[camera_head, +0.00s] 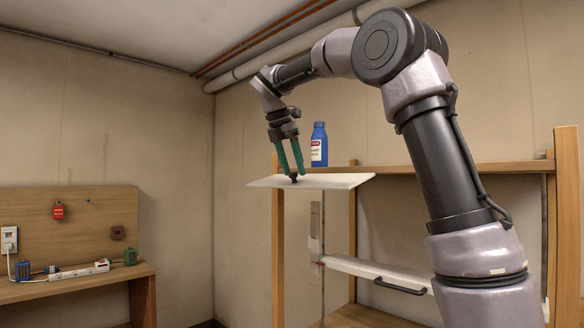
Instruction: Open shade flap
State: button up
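A flat white panel (335,181), which looks like the shade flap, lies nearly level in front of the wooden shelf frame. A small dark knob (293,177) stands on its left part. My gripper (294,174) points down from above, with its two teal fingers at the knob. A gap shows between the fingers higher up. At this size I cannot tell whether the tips press on the knob or only stand around it. The panel's hinge or support is not clearly visible.
A blue bottle (319,145) stands close behind the panel. Below, a white bar-like panel (350,265) with a black handle (400,287) crosses the wooden frame (567,220). A wooden bench (60,292) with a power strip (80,271) is at left. Open room lies between bench and frame.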

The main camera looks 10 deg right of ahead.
jog(key=v, duration=1)
jog(key=shift+r, duration=0.35)
